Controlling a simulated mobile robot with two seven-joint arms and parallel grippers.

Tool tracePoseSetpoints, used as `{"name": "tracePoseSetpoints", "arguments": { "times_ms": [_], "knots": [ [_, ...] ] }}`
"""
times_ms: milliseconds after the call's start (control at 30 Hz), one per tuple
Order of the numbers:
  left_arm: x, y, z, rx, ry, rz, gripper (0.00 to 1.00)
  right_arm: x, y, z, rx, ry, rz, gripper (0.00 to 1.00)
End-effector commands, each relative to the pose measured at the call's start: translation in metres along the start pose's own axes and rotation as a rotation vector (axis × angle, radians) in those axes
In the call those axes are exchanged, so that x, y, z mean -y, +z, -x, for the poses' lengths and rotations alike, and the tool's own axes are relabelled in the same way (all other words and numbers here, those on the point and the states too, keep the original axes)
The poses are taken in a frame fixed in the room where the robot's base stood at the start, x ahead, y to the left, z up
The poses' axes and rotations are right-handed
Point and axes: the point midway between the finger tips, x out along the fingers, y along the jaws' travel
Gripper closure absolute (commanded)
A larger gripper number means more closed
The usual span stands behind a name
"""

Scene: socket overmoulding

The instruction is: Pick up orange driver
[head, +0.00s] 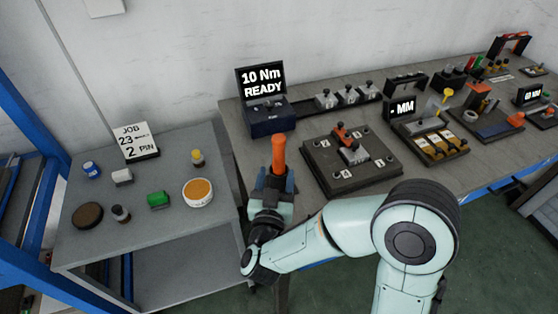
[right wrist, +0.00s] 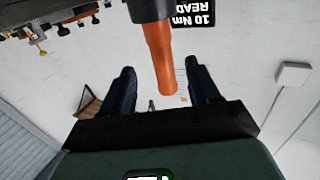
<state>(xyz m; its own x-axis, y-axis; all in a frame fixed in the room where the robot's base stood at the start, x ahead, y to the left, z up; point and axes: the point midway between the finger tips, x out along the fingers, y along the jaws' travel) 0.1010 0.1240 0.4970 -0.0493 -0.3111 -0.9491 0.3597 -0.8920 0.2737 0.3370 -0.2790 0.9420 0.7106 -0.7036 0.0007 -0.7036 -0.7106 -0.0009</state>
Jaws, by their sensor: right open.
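The orange driver (head: 278,153) stands upright in the head view, at the left end of the long bench, in front of the torque display. Its lower part is hidden behind my right gripper (head: 273,181). In the right wrist view the driver (right wrist: 160,58) shows as an orange handle with a dark collar. Its rounded end reaches between the two dark fingers of my right gripper (right wrist: 164,88). The fingers are open, with a visible gap on both sides of the handle. My left gripper is in neither view.
The display reading "10 Nm READY" (head: 262,86) stands just behind the driver. A dark fixture plate (head: 335,182) lies to the right. A grey side table (head: 165,230) on the left bears a job card (head: 136,142) and several small parts.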

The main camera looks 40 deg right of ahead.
Motion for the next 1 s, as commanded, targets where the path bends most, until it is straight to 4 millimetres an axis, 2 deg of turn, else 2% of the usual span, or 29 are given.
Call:
{"name": "tracePoseSetpoints", "arguments": {
  "times_ms": [100, 267, 533, 833, 867, 1000],
  "knots": [
    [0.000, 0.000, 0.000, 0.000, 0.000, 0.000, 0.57, 0.000, 0.000, -0.013, 0.000, 0.001, 0.001, 0.39],
    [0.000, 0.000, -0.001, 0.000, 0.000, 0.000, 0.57, 0.000, 0.001, -0.024, 0.000, 0.001, 0.001, 0.39],
    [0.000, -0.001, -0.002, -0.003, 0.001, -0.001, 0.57, 0.001, 0.003, -0.062, 0.000, 0.001, 0.001, 0.39],
    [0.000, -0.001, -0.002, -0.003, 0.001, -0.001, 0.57, 0.002, 0.003, -0.069, 0.001, -0.001, 0.001, 0.39],
    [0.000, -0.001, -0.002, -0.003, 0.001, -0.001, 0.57, 0.002, 0.003, -0.069, 0.001, -0.001, 0.001, 0.42],
    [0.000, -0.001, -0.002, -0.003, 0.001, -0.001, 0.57, 0.002, 0.003, -0.069, 0.001, -0.001, 0.001, 0.88]
  ]
}}
